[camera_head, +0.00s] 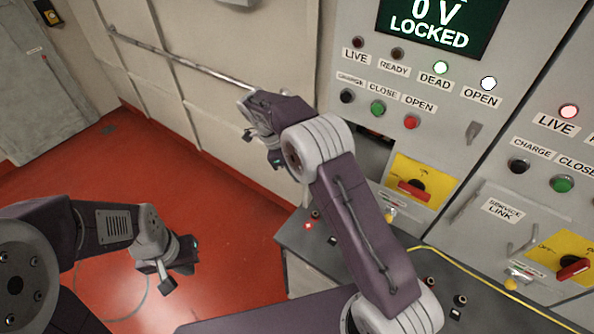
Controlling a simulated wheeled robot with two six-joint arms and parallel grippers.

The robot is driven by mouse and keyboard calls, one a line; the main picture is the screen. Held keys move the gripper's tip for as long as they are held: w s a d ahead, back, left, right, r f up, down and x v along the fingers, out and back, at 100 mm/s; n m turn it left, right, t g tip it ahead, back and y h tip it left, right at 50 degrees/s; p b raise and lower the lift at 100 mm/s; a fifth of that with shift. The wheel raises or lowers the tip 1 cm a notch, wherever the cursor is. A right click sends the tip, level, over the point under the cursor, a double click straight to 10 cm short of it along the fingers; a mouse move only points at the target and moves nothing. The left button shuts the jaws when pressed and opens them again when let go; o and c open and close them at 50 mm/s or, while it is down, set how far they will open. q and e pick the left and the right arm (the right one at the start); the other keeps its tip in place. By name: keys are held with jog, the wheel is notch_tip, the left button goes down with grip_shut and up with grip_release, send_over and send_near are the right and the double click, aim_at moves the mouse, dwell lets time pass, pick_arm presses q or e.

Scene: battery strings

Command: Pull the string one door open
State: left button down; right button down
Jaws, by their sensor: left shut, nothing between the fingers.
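My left gripper (163,277) hangs shut and empty over the red floor at the lower left. My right gripper (260,140) is in front of the beige wall panels, left of the nearer control panel (440,135). Its fingers are partly turned away, so its opening is unclear. A long thin grey bar (180,58) runs from the upper left to the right wrist; I cannot tell whether it is held or fixed behind it. The nearer panel's screen (440,22) reads "0 V LOCKED". Its DEAD and OPEN lamps are lit. No door labelled string one is identifiable.
A second panel at right has a lit LIVE lamp (569,111) and a service link cover (502,209). Red-handled yellow switches (415,188) sit low on both panels. A grey ledge (300,240) with small parts juts out below. Red floor (190,200) lies clear at left.

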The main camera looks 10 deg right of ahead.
pick_arm(q)
jog(key=shift+w+a, duration=0.1)
jog(key=shift+w, duration=0.05)
pick_arm(e)
jog(key=shift+w+a+f, duration=0.15)
jog(key=shift+a, duration=0.05)
jog(key=c, duration=1.6)
grip_release()
pick_arm(q)
jog(key=shift+w+a, duration=0.15)
pick_arm(e)
jog(key=shift+o, duration=0.6)
jog(key=shift+w, duration=0.15)
jog(key=shift+a+r, duration=0.15)
jog(key=shift+r, duration=0.15)
pick_arm(q)
jog(key=shift+r+p, duration=0.55)
jog(key=shift+p, duration=0.05)
pick_arm(e)
jog(key=v, duration=0.8)
jog(key=shift+r, duration=0.15)
